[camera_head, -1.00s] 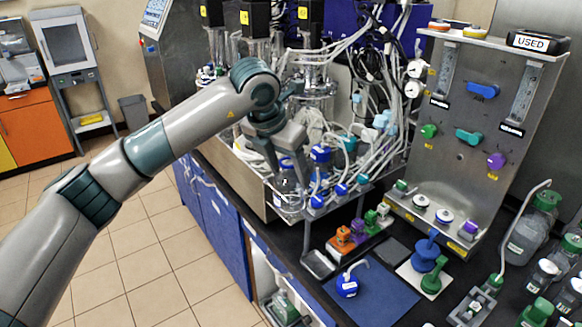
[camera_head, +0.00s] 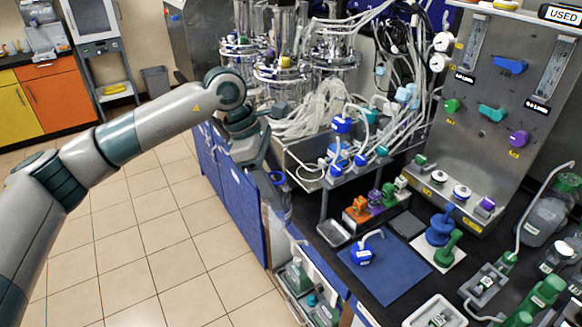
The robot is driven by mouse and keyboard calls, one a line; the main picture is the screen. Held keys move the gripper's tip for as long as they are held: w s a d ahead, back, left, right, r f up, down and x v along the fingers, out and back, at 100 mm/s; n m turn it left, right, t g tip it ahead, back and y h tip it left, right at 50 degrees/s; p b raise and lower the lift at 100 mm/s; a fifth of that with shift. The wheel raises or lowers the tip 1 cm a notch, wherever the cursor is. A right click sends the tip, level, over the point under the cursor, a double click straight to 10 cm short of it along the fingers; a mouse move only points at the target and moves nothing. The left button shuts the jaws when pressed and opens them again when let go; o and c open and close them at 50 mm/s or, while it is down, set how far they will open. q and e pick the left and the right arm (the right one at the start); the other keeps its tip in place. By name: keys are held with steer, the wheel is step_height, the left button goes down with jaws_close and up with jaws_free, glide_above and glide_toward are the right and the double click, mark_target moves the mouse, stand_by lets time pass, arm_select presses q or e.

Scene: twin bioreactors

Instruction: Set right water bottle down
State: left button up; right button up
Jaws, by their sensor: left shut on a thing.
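My left gripper (camera_head: 263,160) is shut on a clear water bottle (camera_head: 280,207) with a blue ring near its top. The gripper's fingers and wrist hide part of the bottle. The bottle hangs about upright in front of the blue cabinet fronts, left of the steel tray of the bioreactors, and looks clear of any surface. I cannot tell its exact height against the black bench. My right gripper is out of view.
A blue mat (camera_head: 405,283) on the bench holds a small blue-capped bottle (camera_head: 361,251) with a bent tube. Orange, purple and green blocks (camera_head: 374,203) stand behind it. The steel tray (camera_head: 300,160) holds tubing. An open shelf (camera_head: 300,283) lies below the bench.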

arm_select(q)
steer(key=s+a+f+m+g+y, duration=0.2)
steer(key=s+a+f+m, duration=0.2)
steer(key=s+a+m, duration=0.2)
steer(key=s+a+f+m+g+y, duration=0.2)
steer(key=s+a+f+m, duration=0.2)
steer(key=s+a+m, duration=0.3)
steer(key=s+m+b, duration=0.1)
steer(key=s+m, duration=0.2)
steer(key=m, duration=0.1)
steer(key=shift+s+f+m, duration=0.2)
steer(key=shift+f+m, duration=0.1)
steer(key=shift+w+d, duration=0.1)
